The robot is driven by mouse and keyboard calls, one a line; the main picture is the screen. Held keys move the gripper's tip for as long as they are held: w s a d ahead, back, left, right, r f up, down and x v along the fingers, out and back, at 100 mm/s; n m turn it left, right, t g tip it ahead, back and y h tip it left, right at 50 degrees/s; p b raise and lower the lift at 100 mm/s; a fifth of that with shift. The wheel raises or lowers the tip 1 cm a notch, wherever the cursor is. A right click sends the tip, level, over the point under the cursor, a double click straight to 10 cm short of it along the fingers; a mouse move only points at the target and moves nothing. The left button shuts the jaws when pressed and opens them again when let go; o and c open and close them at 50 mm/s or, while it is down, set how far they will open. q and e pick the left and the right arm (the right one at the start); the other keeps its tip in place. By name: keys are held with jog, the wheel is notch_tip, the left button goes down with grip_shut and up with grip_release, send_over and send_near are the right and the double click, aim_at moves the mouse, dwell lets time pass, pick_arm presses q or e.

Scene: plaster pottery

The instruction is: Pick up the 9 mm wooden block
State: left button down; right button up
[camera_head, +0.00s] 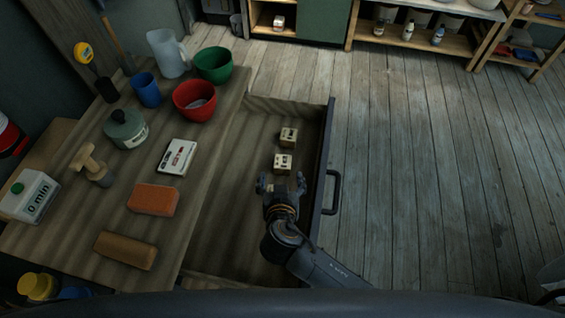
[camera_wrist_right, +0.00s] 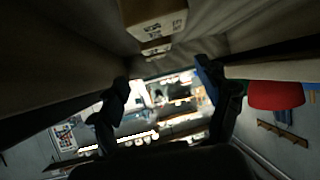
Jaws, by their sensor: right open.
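Two pale wooden blocks with dark marks lie in the open drawer (camera_head: 259,160): a farther block (camera_head: 289,136) and a nearer block (camera_head: 283,162). Their marks are too small to read, so I cannot tell which is the 9 mm one. My right gripper (camera_head: 281,181) is inside the drawer's outline, just on the near side of the nearer block, fingers pointing towards it. In the right wrist view, the right gripper (camera_wrist_right: 163,75) is open with nothing between its fingers. A large block (camera_wrist_right: 155,20) and a smaller-looking one show above the fingertips. My left gripper is out of view.
The drawer's front panel with its dark handle (camera_head: 333,192) stands right of my gripper. The worktop on the left holds a red bowl (camera_head: 195,101), a green bowl (camera_head: 213,65), a jug (camera_head: 168,54), an orange sponge-like block (camera_head: 153,199) and other items. The floor at right is clear.

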aim_at(282, 162)
jog(key=x, duration=0.2)
jog(key=shift+w+f, duration=0.15)
jog(key=shift+w, duration=0.1)
jog(key=shift+w+f, duration=0.15)
jog(key=shift+w, duration=0.05)
jog(key=shift+w+d+f+p, duration=0.2)
jog(key=shift+w+p, duration=0.1)
jog(key=shift+w, duration=0.3)
jog(key=x, duration=0.3)
jog(key=shift+f, duration=0.25)
jog(key=shift+w+f, duration=0.15)
jog(key=shift+w, duration=0.15)
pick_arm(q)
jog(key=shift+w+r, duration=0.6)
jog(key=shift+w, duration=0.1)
pick_arm(e)
jog(key=c, duration=1.3)
